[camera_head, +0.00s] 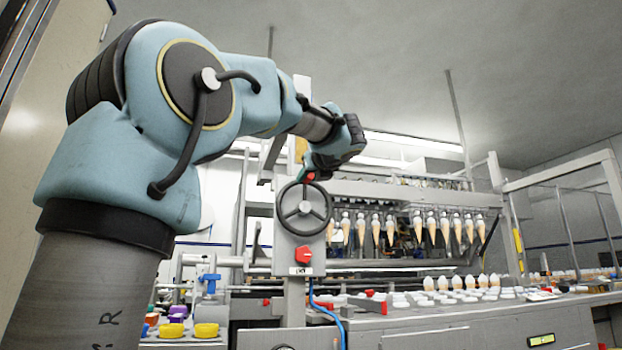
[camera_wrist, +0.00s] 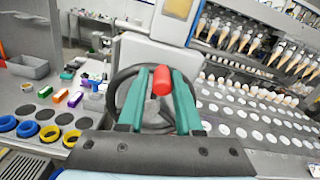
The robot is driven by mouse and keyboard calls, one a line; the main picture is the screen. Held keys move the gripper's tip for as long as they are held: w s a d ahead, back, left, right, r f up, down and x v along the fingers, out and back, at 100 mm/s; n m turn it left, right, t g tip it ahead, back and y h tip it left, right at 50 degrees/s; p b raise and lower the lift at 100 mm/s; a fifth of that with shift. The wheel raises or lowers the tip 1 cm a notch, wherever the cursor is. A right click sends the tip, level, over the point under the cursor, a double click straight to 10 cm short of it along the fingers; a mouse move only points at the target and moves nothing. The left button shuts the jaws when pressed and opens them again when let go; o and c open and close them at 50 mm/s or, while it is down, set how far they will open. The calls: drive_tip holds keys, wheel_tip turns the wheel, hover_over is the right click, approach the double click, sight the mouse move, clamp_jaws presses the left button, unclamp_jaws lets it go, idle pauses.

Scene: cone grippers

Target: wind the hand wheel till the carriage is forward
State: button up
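The dark hand wheel (camera_head: 303,208) is mounted on a grey upright post. Its red handle (camera_head: 310,176) is at the top of the rim. In the wrist view the dark wheel rim (camera_wrist: 118,88) shows behind my green fingers, and the red handle (camera_wrist: 160,80) lies between their tips. My gripper (camera_wrist: 161,76) is open, with a narrow gap visible on both sides of the handle. In the head view my gripper (camera_head: 304,172) is at the top of the wheel. I cannot tell for sure which part is the carriage; a rack of hanging cones (camera_head: 408,230) is behind the wheel.
A red switch (camera_head: 304,254) is on the post below the wheel. Blue and yellow rings (camera_wrist: 50,133) and small coloured blocks lie left of the wheel in the wrist view. A bed of white-topped holders (camera_wrist: 245,115) lies to the right. A grey bin (camera_wrist: 28,66) stands back left.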

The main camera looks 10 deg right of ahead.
drive_tip(key=o, duration=0.4)
drive_tip(key=shift+s, duration=0.1)
drive_tip(key=s, duration=0.3)
drive_tip(key=s+d, duration=0.1)
drive_tip(key=s, duration=0.6)
drive_tip(key=shift+s+d+b, duration=0.2)
drive_tip(key=shift+s+b, duration=0.05)
drive_tip(key=shift+b, duration=0.15)
drive_tip(key=shift+s, duration=0.1)
